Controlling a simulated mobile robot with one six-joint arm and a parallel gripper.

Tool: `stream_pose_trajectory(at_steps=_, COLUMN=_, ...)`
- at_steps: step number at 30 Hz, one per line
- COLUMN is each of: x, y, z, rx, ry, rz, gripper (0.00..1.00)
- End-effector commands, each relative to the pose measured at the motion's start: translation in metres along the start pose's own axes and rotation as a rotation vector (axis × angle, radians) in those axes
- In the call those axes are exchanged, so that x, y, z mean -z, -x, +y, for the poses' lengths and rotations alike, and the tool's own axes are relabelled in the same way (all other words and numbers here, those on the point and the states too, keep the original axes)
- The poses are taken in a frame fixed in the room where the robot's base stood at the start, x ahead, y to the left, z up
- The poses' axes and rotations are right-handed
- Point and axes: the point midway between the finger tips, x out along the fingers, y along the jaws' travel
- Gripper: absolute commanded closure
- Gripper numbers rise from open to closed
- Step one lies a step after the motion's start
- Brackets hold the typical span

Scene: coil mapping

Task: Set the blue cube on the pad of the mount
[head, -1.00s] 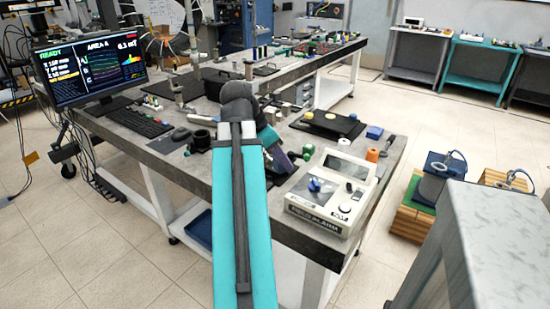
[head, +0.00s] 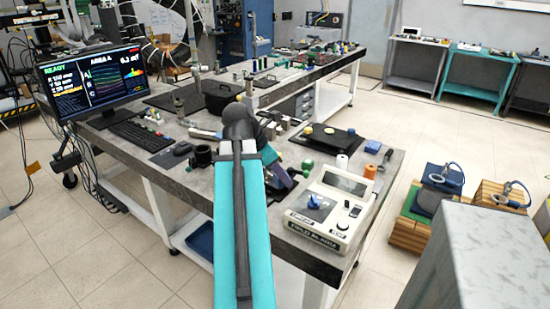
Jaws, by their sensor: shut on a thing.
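My arm with teal covers (head: 258,235) rises from the bottom and bends at a dark joint over the near table. A short teal and purple part shows beyond it, but my gripper's fingertips are hidden behind the arm. I cannot see what lies between them. A small blue block (head: 372,146) sits on the near table, right of a black plate; I cannot tell whether it is the task's cube. I cannot pick out the mount or its pad with certainty.
The near table (head: 172,163) carries a white meter box (head: 330,207) with a blue knob, an orange spool (head: 342,162) and a black plate (head: 328,141). Wooden blocks with ring fixtures (head: 490,195) stand at the right, behind a grey block (head: 480,265). Floor between them is clear.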

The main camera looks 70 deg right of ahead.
Motion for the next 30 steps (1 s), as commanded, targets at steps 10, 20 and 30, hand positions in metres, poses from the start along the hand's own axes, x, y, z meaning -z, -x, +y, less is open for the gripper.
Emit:
stream_pose_trajectory(at_steps=10, x=-0.003, y=0.002, z=0.005, rx=0.002, ry=0.001, rz=-0.001, gripper=0.92)
stream_pose_trajectory(at_steps=20, x=-0.004, y=0.001, z=0.009, rx=0.002, ry=0.002, rz=-0.001, gripper=0.92)
stream_pose_trajectory(at_steps=30, x=-0.005, y=0.0, z=0.012, rx=0.002, ry=0.002, rz=0.0, gripper=0.92)
